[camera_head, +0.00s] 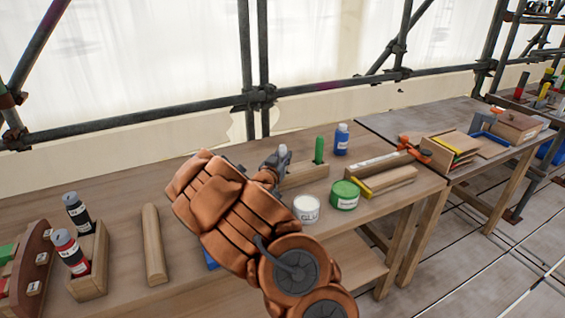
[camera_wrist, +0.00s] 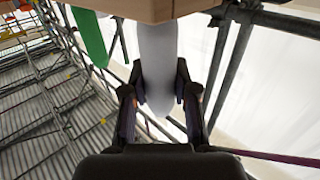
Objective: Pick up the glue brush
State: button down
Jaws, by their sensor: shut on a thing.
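A wooden holder block (camera_head: 305,174) stands on the workbench, and its edge also shows at the top of the wrist view (camera_wrist: 150,8). A pale grey-white handle, which I take for the glue brush (camera_head: 283,150), stands at the block's left end. In the wrist view the handle (camera_wrist: 157,45) runs from the block to between my fingers. My gripper (camera_wrist: 159,88) is shut on this handle, one finger on each side. The brush's lower end is hidden. In the head view my arm covers much of my gripper (camera_head: 272,163).
A green handle (camera_head: 319,150) stands in the same block, close to my gripper. A blue bottle (camera_head: 341,140), a white glue tub (camera_head: 306,209) and a green tin (camera_head: 344,194) are nearby. Scaffold poles (camera_head: 255,95) rise behind the bench.

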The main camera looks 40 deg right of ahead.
jog(key=shift+r+b, duration=0.7)
jog(key=shift+r, duration=4.3)
